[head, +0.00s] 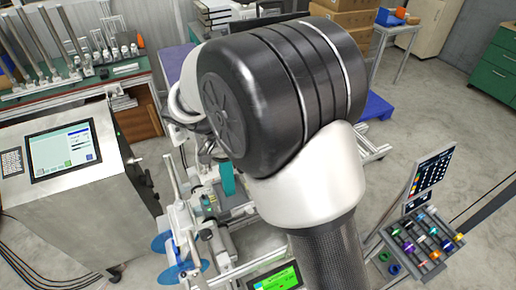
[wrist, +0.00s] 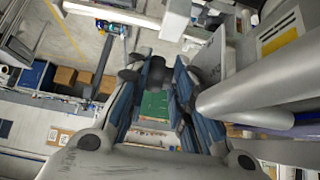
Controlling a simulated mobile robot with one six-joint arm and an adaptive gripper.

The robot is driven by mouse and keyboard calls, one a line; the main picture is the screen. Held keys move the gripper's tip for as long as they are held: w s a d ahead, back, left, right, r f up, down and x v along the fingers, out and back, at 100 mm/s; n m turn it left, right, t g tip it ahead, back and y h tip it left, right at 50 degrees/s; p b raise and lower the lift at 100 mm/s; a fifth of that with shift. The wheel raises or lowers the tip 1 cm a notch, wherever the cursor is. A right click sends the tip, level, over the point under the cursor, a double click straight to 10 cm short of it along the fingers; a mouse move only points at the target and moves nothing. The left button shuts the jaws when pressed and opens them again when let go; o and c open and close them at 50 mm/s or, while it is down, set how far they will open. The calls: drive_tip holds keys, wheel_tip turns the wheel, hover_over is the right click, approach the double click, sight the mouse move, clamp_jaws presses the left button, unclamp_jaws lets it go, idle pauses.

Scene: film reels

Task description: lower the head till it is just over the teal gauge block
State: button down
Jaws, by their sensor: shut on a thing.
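A teal upright block (head: 228,178), which looks like the gauge block, stands on the pale metal machine (head: 238,212) in the head view, left of my arm's white link. I cannot make out the machine's head or its height over the block, as my large black arm joint covers much of that area. In the wrist view my gripper (wrist: 157,72) has its blue-padded fingers closed around a dark, rounded, knob-like part (wrist: 156,66). A green surface (wrist: 154,105) shows between the fingers. The head view does not show the fingers clearly.
A cabinet with a lit touch screen (head: 63,150) stands at left. Blue discs (head: 172,258) lie at the machine's lower left. A green display (head: 277,280) is at the bottom. A tray of coloured parts (head: 424,240) stands at right. Open floor (head: 415,105) lies behind it.

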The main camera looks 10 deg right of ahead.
drive_tip(key=c, duration=1.9)
unclamp_jaws()
drive_tip(key=shift+s+d+r, duration=0.1)
drive_tip(key=shift+r, duration=0.1)
drive_tip(key=o, duration=0.3)
drive_tip(key=shift+s+d, duration=0.1)
drive_tip(key=shift+s, duration=0.1)
drive_tip(key=shift+w, duration=0.1)
drive_tip(key=v, duration=1.2)
drive_tip(key=shift+o, duration=0.4)
drive_tip(key=shift+f, duration=0.1)
